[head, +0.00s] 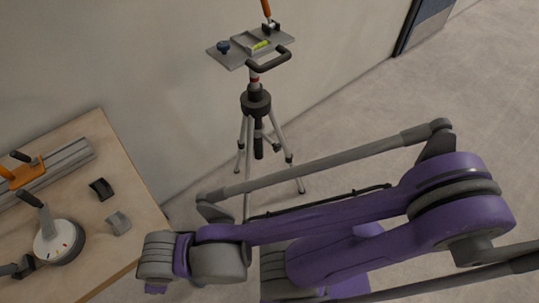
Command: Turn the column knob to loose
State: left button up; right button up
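A tripod (246,150) with a grey column stands by the wall at the upper middle. A black collar (256,103) sits around its column, with a dark crank-like part below it. I cannot clearly make out which part is the column knob, or its setting. A flat grey plate (228,58) tops the column and carries a blue knob (223,46), a yellow-green bubble level (261,44) and an orange-handled lever (266,10). A black curved handle (270,61) sticks out in front of the plate. No gripper fingers show in the head view.
A purple and grey jointed arm spans the lower right, in front of the tripod's feet. A wooden table (130,205) at the left holds a round white dial (57,240), a metal rail (66,165) with an orange clamp and small dark blocks. Floor right of the tripod is clear.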

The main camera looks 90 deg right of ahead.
aim_at(277, 147)
jog(key=z, duration=1.95)
jog(key=j+z, duration=0.1)
jog(key=z, duration=0.3)
jog(key=k+z, duration=0.1)
jog(key=z, duration=0.35)
jog(key=j+z, duration=0.1)
jog(key=z, duration=0.3)
jog(key=j, duration=0.25)
